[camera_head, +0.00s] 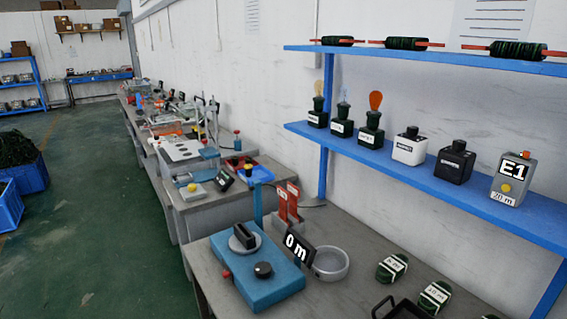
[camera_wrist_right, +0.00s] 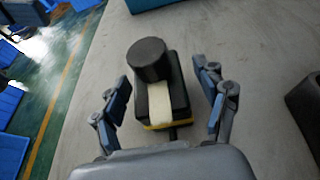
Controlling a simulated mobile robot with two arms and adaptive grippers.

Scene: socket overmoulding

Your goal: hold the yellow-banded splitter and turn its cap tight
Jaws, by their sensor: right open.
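The splitter (camera_wrist_right: 178,95), a black block with a pale strip along its face and a yellow band low on its near side, is on the grey table in the right wrist view. Its black round cap (camera_wrist_right: 148,58) sits on the far end; I cannot tell how tight it is. My right gripper (camera_wrist_right: 161,72) is open, with one finger on each side of the splitter and gaps visible between. A thin dark stub shows below the yellow band. I cannot make out the splitter in the head view. My left gripper is in neither view.
A blue device (camera_head: 258,270) with knobs, a "0 m" sign (camera_head: 299,247) and a grey round dish (camera_head: 330,263) stand on the bench. Green coils (camera_head: 392,267) lie to the right. A dark object (camera_wrist_right: 306,108) is at the wrist view's right edge.

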